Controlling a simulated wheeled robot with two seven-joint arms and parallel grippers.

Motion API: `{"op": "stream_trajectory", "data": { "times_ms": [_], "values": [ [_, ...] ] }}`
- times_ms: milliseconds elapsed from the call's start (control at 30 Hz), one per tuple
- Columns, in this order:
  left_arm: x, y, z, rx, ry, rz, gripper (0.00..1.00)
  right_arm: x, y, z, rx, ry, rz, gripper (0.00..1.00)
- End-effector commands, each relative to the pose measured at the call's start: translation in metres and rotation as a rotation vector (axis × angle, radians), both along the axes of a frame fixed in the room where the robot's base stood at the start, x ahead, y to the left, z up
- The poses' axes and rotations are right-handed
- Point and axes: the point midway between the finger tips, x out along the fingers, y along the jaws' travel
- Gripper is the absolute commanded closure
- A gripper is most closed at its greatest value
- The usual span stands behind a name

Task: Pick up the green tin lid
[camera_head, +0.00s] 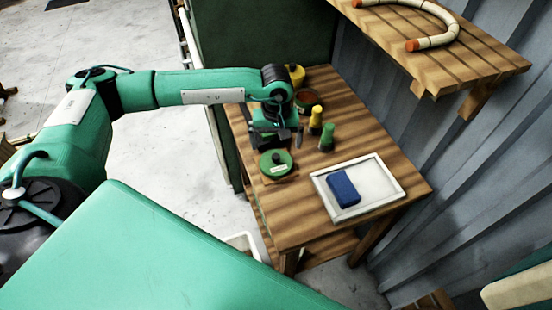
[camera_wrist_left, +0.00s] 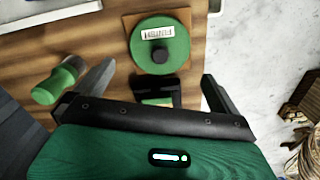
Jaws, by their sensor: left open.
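The green tin lid (camera_head: 276,163) lies flat near the left edge of the wooden table. In the left wrist view the lid (camera_wrist_left: 176,42) has a white label and a dark knob (camera_wrist_left: 161,56), and rests on a brown square board (camera_wrist_left: 129,20). My left gripper (camera_head: 276,138) is open, just behind the lid in the head view. In the left wrist view its spread fingers (camera_wrist_left: 158,72) point toward the lid, with the knob roughly between their lines. I cannot tell its height above the table. My right gripper is not in view.
A yellow bottle (camera_head: 315,118) and a green bottle (camera_head: 327,138) stand right of the gripper. A yellow tin (camera_head: 294,73) and a red-filled round tin (camera_head: 309,97) stand behind. A white tray (camera_head: 390,188) holds a blue block (camera_head: 342,188). A shelf (camera_head: 440,72) juts out above right.

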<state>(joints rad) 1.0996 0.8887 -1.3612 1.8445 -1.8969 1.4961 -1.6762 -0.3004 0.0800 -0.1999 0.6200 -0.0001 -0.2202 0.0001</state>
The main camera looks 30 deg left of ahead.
Motion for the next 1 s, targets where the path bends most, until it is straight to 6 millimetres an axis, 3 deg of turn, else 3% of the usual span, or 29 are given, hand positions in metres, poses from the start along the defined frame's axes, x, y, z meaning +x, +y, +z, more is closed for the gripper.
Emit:
{"op": "stream_trajectory", "data": {
  "times_ms": [367,600,900,933,1000],
  "values": [
    [-0.002,-0.001,-0.030,0.000,0.004,0.000,0.00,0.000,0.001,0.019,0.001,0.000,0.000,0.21],
    [-0.003,-0.002,-0.063,-0.002,0.003,0.000,0.00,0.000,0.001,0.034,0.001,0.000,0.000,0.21],
    [-0.003,-0.002,-0.071,-0.002,0.000,0.000,0.00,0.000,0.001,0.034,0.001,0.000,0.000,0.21],
    [-0.003,-0.002,-0.071,-0.002,0.000,0.000,0.02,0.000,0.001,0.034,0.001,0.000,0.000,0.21],
    [-0.003,-0.002,-0.071,-0.002,0.000,0.001,0.16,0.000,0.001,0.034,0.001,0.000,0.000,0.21]
  ]
}}
